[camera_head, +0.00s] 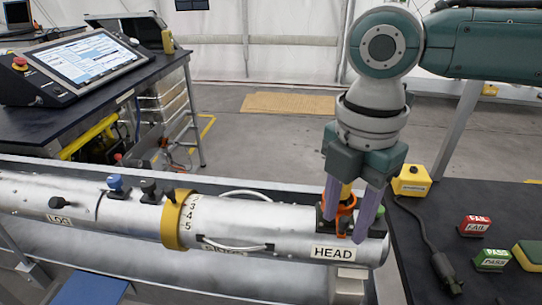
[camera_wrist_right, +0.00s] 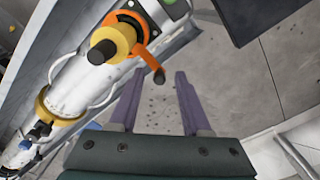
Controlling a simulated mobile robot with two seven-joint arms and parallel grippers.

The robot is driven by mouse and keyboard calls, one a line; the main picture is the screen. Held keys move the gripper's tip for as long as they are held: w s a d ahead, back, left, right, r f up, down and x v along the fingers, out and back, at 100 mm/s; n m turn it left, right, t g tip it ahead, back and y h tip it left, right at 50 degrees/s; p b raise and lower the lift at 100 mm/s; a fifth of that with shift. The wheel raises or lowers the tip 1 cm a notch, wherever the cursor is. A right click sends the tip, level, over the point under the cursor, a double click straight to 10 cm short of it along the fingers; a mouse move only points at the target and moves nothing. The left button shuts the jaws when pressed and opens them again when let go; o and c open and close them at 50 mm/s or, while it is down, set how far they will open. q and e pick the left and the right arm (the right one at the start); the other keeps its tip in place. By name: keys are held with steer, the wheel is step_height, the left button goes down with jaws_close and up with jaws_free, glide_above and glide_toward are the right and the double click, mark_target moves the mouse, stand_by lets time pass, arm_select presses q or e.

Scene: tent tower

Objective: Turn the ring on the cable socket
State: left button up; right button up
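The cable socket sits on top of the silver tube (camera_head: 290,222) at its end marked HEAD. An orange ring (camera_head: 345,207) with a side lever is around it; a yellow part (camera_head: 347,190) stands up in its middle. The right wrist view shows the orange ring (camera_wrist_right: 138,30), the yellow part (camera_wrist_right: 105,46) and the lever's dark knob (camera_wrist_right: 158,76). My right gripper (camera_head: 346,228) points down over the socket, its purple fingers apart, partly hiding the ring. In the wrist view the knob shows between the fingertips (camera_wrist_right: 156,76); I cannot tell whether they touch it. My left gripper is not in view.
A yellow box (camera_head: 411,180) with a dark cable stands right of the tube on a black table (camera_head: 420,278). Red FAIL (camera_head: 475,226) and green PASS (camera_head: 491,260) blocks lie there too. A console screen (camera_head: 87,57) is at the back left. The floor behind the tube is open.

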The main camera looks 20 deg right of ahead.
jaws_close()
stand_by(0.5)
